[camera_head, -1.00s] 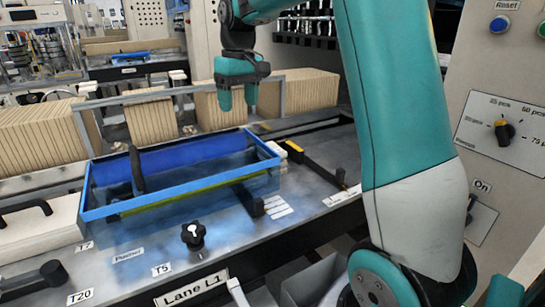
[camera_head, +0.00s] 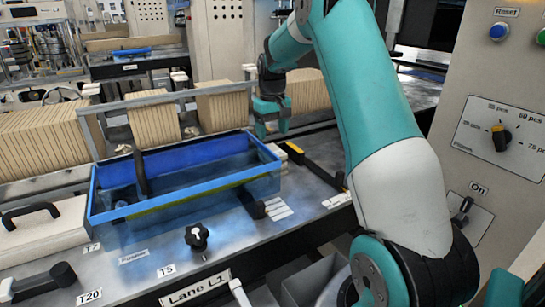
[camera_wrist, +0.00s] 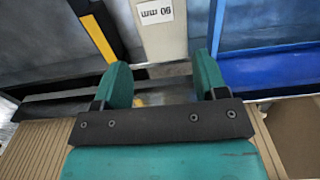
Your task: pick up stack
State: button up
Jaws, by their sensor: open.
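Several tan stacks of kraft pieces stand in a row behind the blue-framed clear guard: a long one (camera_head: 45,145) at the left, one in the middle (camera_head: 153,120), one (camera_head: 222,108) right of it, and one (camera_head: 307,92) partly behind my arm. My gripper (camera_head: 270,128) is open, pointing down beside the guard's far right corner. In the wrist view, its teal fingers (camera_wrist: 162,82) are apart with no stack between them. Tan ribbed stacks show at the lower left (camera_wrist: 38,148) and, partly cut off, at the lower right (camera_wrist: 296,140).
The blue-framed guard (camera_head: 188,199) stands on the metal bench, with a black knob (camera_head: 198,237) in front. A black-and-yellow bar (camera_head: 312,163) lies to its right. A pale plate marked 90 mm (camera_wrist: 160,35) is ahead of the fingers. A control panel (camera_head: 490,130) stands at the right.

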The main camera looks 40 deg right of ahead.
aim_at(273, 149)
jog(key=shift+s+a+f+p, duration=0.15)
jog(key=shift+f+p, duration=0.5)
jog(key=shift+f, duration=0.75)
jog(key=shift+s+f+p, duration=0.15)
jog(key=shift+f+p, duration=0.45)
jog(key=shift+f, duration=0.75)
jog(key=c, duration=0.6)
jog(key=shift+r, duration=0.1)
